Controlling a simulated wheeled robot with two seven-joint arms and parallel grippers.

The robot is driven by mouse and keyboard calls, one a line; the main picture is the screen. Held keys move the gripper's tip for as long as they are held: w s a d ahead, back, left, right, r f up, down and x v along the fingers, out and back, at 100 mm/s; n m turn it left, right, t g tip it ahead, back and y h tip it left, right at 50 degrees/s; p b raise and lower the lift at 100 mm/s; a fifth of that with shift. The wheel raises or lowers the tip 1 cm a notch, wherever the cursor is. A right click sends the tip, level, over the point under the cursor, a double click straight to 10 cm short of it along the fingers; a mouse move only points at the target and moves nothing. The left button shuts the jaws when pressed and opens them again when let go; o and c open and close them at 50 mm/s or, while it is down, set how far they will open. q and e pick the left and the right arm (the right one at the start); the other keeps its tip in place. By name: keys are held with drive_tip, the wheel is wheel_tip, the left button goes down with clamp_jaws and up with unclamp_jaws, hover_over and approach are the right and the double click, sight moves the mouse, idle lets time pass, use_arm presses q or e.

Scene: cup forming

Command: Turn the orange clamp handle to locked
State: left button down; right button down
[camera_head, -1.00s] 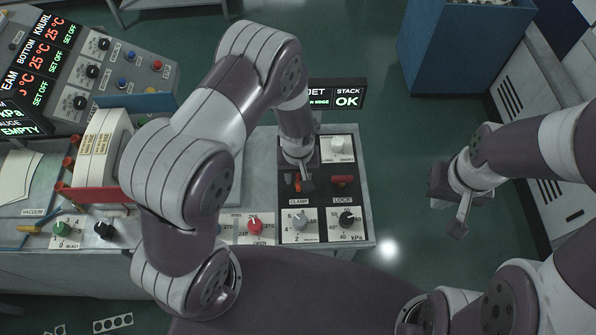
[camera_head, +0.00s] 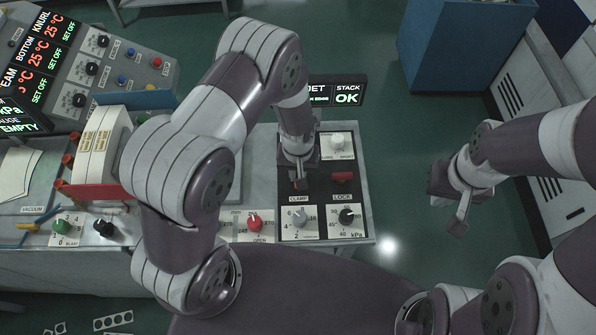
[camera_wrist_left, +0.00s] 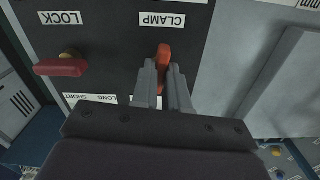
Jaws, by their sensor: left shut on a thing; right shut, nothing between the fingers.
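In the head view the left gripper (camera_head: 298,178) hides most of the handle. I cannot read a locked mark near it. My right gripper (camera_head: 460,218) is shut and empty, off to the right over the floor, away from the panel.
A red LOCK handle (camera_head: 343,176) is close beside the clamp; it also shows in the left wrist view (camera_wrist_left: 61,68). The display (camera_head: 347,95) reads STACK OK.

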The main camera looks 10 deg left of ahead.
use_arm(q)
drive_tip(key=m, duration=0.4)
drive_tip(key=shift+w+b, duration=0.1)
drive_tip(key=shift+b, duration=0.3)
drive_tip(key=m, duration=0.4)
drive_tip(key=shift+b, duration=0.3)
drive_tip(key=m, duration=0.4)
drive_tip(key=shift+r+m+b, duration=0.15)
drive_tip(key=shift+m+b, duration=0.3)
drive_tip(key=shift+m, duration=1.65)
drive_tip(key=c, duration=1.3)
unclamp_jaws()
drive_tip(key=shift+o, duration=0.8)
